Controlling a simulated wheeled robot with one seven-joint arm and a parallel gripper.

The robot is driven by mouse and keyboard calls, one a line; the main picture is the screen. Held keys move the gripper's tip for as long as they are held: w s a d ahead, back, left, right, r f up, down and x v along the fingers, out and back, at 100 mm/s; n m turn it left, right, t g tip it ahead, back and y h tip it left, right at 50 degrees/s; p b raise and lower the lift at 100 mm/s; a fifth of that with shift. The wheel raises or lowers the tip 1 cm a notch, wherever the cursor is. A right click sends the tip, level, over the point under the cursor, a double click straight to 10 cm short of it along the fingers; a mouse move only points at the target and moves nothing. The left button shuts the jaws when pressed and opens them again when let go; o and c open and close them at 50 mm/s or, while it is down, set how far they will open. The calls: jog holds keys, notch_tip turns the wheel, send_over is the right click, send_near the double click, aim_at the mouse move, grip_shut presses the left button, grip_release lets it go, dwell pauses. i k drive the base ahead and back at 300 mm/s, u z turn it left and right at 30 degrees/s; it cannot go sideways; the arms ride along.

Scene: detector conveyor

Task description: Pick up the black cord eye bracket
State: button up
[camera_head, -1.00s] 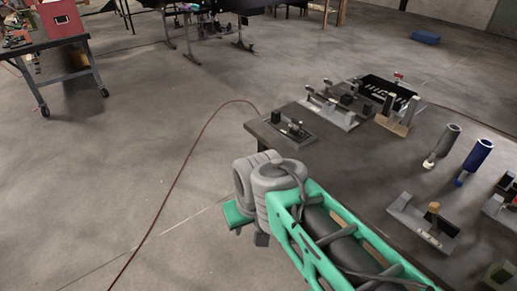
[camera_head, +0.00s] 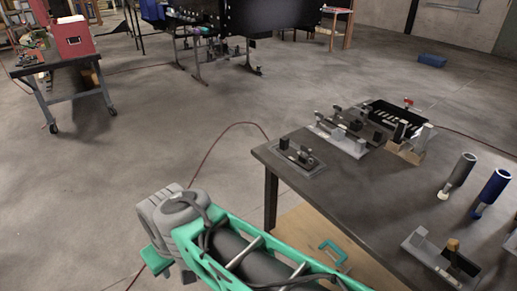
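I cannot single out the black cord eye bracket with certainty in the head view. Small dark parts sit on a grey plate (camera_head: 312,168) at the table's left corner, and more dark blocks stand on the fixture (camera_head: 340,138) behind it; they are too small to identify. My green and grey arm crosses the bottom of the view, left of the table. Its grey joint is at the lower left, apart from the table, and my gripper itself is not visible.
The dark table (camera_head: 345,195) fills the right side. It carries a black bin (camera_head: 389,113), a grey cylinder (camera_head: 459,173), a blue cylinder (camera_head: 490,190) and a bracket fixture (camera_head: 435,255). A cart with a red box (camera_head: 74,38) stands at the left. Open floor lies between.

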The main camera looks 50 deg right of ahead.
aim_at(306, 163)
jog(key=i, duration=1.2)
jog(key=z, duration=0.65)
